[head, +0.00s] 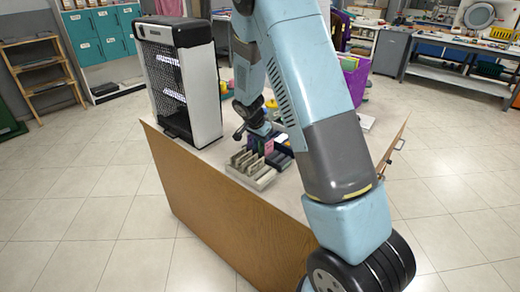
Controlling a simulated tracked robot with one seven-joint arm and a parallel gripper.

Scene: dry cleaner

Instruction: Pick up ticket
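A small pink piece (268,147), possibly the ticket, shows among dark items near the front of the counter (220,205). It is too small to tell for certain. My gripper (243,131) is low over the counter, just behind and left of the pink piece. The gripper is dark and small in the view, and its fingers are not clear. I cannot tell whether it touches or holds anything. My large blue arm covers much of the counter's middle and right side.
A grey slotted tray (248,167) sits at the counter's front edge, beside dark blue boxes (281,159). A tall black and white appliance (182,80) stands on the left. A purple item (355,78) is behind my arm. The floor left of the counter is clear.

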